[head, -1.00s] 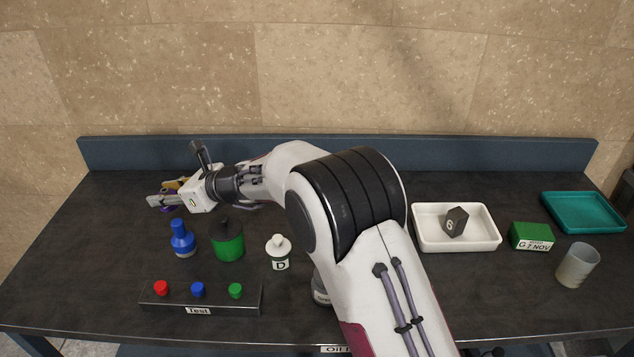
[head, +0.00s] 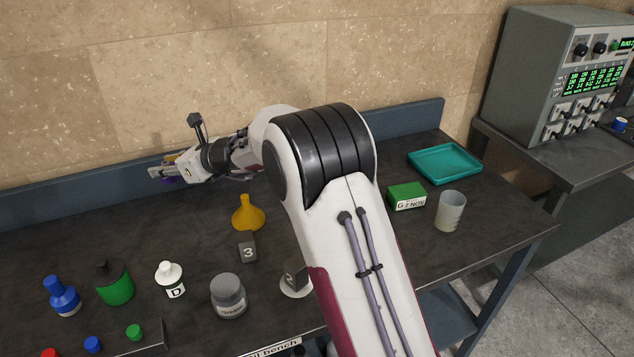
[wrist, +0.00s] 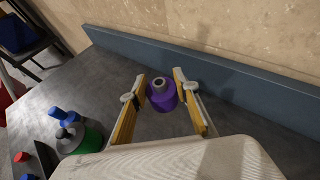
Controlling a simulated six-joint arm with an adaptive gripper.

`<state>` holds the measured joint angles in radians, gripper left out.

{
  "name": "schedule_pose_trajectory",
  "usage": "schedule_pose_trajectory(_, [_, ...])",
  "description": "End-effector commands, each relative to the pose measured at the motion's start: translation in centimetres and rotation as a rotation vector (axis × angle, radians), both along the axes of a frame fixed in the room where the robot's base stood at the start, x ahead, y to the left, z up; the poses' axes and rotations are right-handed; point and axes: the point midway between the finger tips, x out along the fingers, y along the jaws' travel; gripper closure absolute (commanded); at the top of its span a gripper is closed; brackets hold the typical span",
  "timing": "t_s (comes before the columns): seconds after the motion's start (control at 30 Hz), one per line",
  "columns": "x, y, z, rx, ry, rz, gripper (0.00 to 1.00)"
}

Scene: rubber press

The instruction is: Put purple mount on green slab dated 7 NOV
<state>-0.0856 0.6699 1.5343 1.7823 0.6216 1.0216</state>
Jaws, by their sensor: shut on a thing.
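The purple mount (wrist: 162,94) is between the two yellow-padded fingers of my gripper (wrist: 160,86) in the wrist view. My gripper is shut on it, its top with a grey hole facing the camera. In the head view my gripper (head: 160,173) is at the back of the bench, near the backboard, and only a little of the purple mount (head: 171,182) shows under the fingers. The green slab (head: 406,192), labelled "G 7 NOV", lies on the right part of the bench, well to the right of my gripper. Its top looks bare.
A teal tray (head: 445,164) lies behind the slab and a translucent cup (head: 450,212) stands right of it. A blue backboard (head: 60,197) edges the bench.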

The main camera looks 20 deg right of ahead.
Motion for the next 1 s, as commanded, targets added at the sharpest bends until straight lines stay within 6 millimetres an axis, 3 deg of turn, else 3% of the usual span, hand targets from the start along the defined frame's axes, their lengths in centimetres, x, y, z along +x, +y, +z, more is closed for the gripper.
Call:
schedule_pose_trajectory(0.03, [0.4,-1.9,0.2,0.000,-0.001,-0.028,0.94])
schedule_pose_trajectory(0.47, [1.8,-16.5,1.1,0.000,-0.001,-0.241,0.94])
schedule_pose_trajectory(0.77, [1.0,-26.7,1.6,0.001,-0.001,-0.394,0.94])
schedule_pose_trajectory(1.0, [-0.8,-34.8,2.0,0.000,-0.001,-0.518,0.94])
